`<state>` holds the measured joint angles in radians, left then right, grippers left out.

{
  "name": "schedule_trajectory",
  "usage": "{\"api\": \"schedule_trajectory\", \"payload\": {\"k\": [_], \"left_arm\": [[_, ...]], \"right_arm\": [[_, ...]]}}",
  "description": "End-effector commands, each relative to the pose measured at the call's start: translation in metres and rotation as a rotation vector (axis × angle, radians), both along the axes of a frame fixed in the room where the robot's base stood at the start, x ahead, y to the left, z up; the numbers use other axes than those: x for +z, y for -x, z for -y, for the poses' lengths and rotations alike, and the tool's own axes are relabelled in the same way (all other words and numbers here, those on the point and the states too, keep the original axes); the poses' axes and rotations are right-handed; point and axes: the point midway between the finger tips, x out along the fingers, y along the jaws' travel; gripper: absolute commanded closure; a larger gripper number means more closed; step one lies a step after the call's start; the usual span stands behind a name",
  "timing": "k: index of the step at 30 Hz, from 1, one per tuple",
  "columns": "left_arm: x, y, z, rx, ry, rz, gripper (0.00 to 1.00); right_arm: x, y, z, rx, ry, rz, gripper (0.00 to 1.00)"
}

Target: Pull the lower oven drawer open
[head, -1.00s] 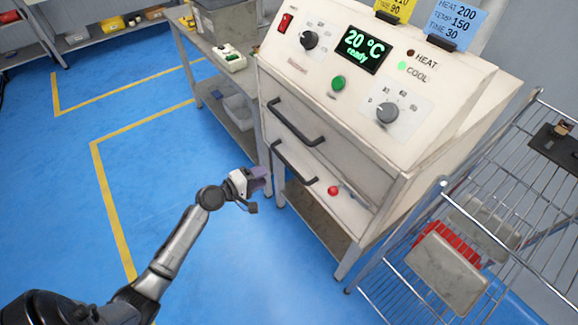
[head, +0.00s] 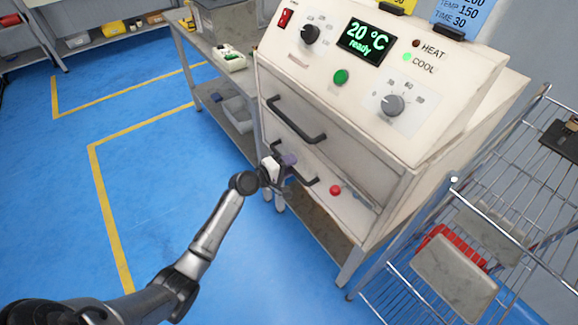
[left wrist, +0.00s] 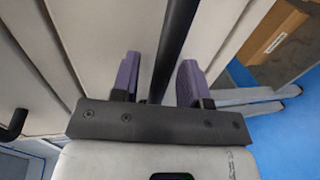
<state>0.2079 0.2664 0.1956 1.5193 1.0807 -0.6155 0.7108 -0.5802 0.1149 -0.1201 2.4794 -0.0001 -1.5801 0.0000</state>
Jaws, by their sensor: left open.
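The oven (head: 435,135) is a cream cabinet with two drawers, both appearing closed. The lower drawer (head: 352,207) has a dark bar handle (head: 305,181) and a red knob (head: 335,190) to its right. My left gripper (head: 286,164) is at the left part of this handle and hides some of it. In the left wrist view the handle (left wrist: 176,40) runs between the two open purple fingers (left wrist: 158,78), with space on both sides. My right gripper is not in view.
The upper drawer's handle (head: 296,121) is just above my left gripper; it also shows in the left wrist view (left wrist: 14,124). A wire rack cart (head: 455,240) with grey and red items stands at the right. The blue floor at the left is clear.

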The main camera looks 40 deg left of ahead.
Motion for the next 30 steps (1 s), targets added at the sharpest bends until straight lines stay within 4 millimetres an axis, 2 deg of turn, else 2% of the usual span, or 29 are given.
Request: {"api": "schedule_trajectory", "payload": {"k": [5, 17, 30], "left_arm": [[0.0002, 0.0001, 0.0001, 0.0, 0.0, 0.0, 0.61], [0.0003, 0.0002, -0.0001, 0.0, 0.0, 0.0, 0.99], [0.0008, 0.0018, 0.0029, -0.007, 0.0, 0.0, 1.0]], "right_arm": [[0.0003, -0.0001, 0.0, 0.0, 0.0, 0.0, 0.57], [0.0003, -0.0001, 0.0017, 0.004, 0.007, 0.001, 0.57], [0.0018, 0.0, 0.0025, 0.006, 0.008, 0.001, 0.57]]}}
